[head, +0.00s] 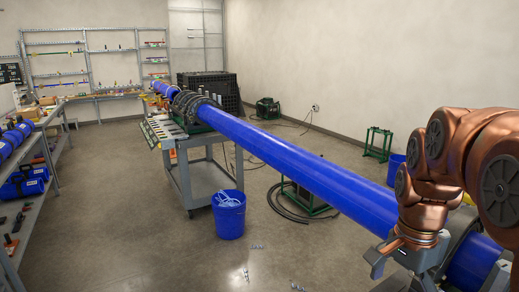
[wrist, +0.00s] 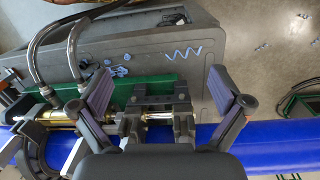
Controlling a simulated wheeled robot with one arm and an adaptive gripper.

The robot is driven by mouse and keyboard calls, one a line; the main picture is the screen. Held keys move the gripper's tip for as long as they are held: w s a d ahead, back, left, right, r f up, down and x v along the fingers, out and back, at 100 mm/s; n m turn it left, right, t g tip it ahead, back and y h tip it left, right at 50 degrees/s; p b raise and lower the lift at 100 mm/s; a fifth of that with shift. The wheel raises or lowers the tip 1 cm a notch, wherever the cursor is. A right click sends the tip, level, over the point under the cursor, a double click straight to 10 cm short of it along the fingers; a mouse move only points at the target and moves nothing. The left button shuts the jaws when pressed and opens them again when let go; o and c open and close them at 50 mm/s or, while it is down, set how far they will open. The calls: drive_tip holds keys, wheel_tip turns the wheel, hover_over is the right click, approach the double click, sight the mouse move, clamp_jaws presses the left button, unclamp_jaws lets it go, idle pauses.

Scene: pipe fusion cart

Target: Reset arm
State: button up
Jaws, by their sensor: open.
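My copper arm is at the right of the head view, with my gripper (head: 392,258) low over the near end of a long blue pipe (head: 300,165). In the wrist view my gripper (wrist: 160,88) is open, its two fingers spread wide with nothing held between them. Below them are a dark clamp mechanism (wrist: 155,100) with a metal rod, a green rail (wrist: 125,92) and the blue pipe (wrist: 275,143). The gripper's palm hides part of the pipe and machine. I cannot tell whether the fingers touch anything.
A grey cart (head: 197,180) supports the pipe's far part. A blue bucket (head: 229,215) stands beside it. Left are loaded shelves (head: 35,185). In the wrist view, hoses (wrist: 72,50) cross a grey cart top (wrist: 140,40) with blue shavings (wrist: 183,53). Floor at lower centre is mostly clear.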

drive_tip(key=s+a+f+n, duration=0.3)
drive_tip(key=s+f+n, duration=0.2)
drive_tip(key=s, duration=0.3)
drive_tip(key=s+a+f+n, duration=0.4)
drive_tip(key=s+f+n, duration=0.1)
drive_tip(key=s+n, duration=0.3)
drive_tip(key=shift+s+a+g, duration=0.25)
drive_tip(key=shift+s+g, duration=0.15)
drive_tip(key=shift+c, duration=0.4)
